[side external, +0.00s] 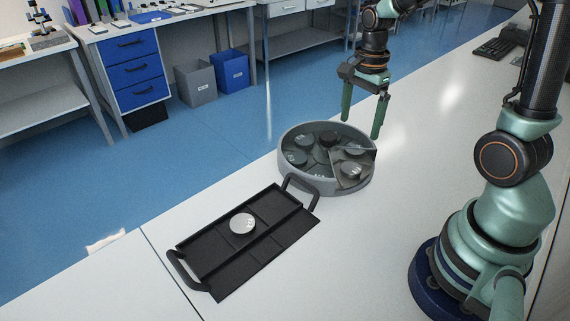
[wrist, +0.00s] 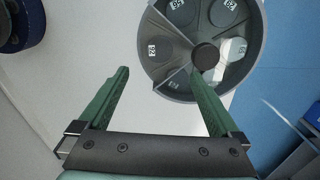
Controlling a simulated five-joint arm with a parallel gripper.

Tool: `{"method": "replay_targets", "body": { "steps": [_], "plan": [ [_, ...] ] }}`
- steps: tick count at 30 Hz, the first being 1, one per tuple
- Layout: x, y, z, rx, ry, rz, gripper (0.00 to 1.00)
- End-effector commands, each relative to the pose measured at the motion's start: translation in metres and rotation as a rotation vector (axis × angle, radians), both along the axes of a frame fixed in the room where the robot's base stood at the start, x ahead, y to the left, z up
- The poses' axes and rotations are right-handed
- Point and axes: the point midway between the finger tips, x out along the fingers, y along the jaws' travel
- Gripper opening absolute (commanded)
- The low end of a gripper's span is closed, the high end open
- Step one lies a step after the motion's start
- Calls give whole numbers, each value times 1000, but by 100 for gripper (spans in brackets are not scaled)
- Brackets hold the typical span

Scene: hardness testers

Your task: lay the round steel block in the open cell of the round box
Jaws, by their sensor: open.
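The round steel block (side external: 242,223) is a bright silver disc lying flat in a compartment of the black tray (side external: 230,279). It does not show in the wrist view. The round box (side external: 321,187) is grey, with wedge-shaped cells around a dark central knob (side external: 327,139); its rim also shows at the top of the wrist view (wrist: 143,62). Several round blocks and labels show in its cells. I cannot tell for certain which cell is open. My gripper (side external: 361,129) is open and empty, pointing down above the box's far right side; its fingers show apart in the wrist view (wrist: 160,73).
The tray has a raised black handle (side external: 184,273) at each end; the far one stands close to the box. The white table is clear right of the box. A keyboard (side external: 492,48) lies at the far right. Bins and benches stand beyond the table.

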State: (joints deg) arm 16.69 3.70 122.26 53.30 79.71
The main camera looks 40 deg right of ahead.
Motion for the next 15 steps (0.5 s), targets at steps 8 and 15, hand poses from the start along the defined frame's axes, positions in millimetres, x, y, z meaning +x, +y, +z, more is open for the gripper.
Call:
{"method": "replay_targets", "body": {
  "steps": [8, 15],
  "plan": [
    [-9, 42, 54, -100, -172, 636, 99],
    [-30, 81, 90, -284, -309, 1293, 99]
  ]
}}
